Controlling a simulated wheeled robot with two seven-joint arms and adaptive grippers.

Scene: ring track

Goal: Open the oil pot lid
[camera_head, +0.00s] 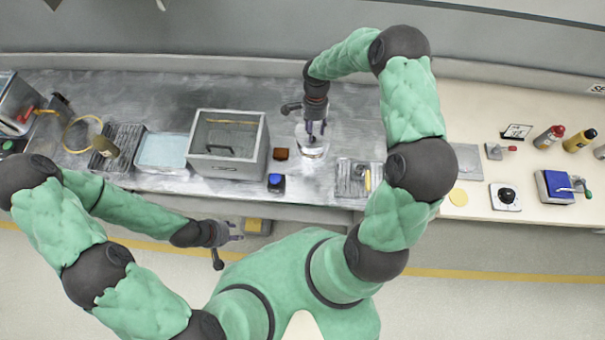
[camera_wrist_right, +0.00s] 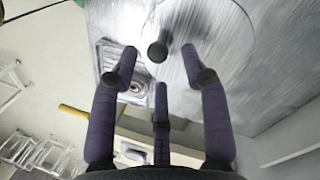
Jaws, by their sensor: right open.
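The oil pot (camera_head: 312,150) stands on the metal counter beneath my right gripper (camera_head: 316,132). In the head view the gripper hides much of it. In the right wrist view, its round shiny lid (camera_wrist_right: 205,30) with a dark round knob (camera_wrist_right: 157,51) lies just beyond my right gripper (camera_wrist_right: 158,68). The gripper's purple fingers are spread apart, with the knob appearing between their tips; I cannot tell whether any finger touches it. The lid sits on the pot as far as I can see. My left gripper (camera_head: 234,232) hangs in front of the counter, away from the pot, its fingers apart and empty.
Bottles (camera_head: 549,138) and a blue device (camera_head: 560,186) stand on the pale right counter.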

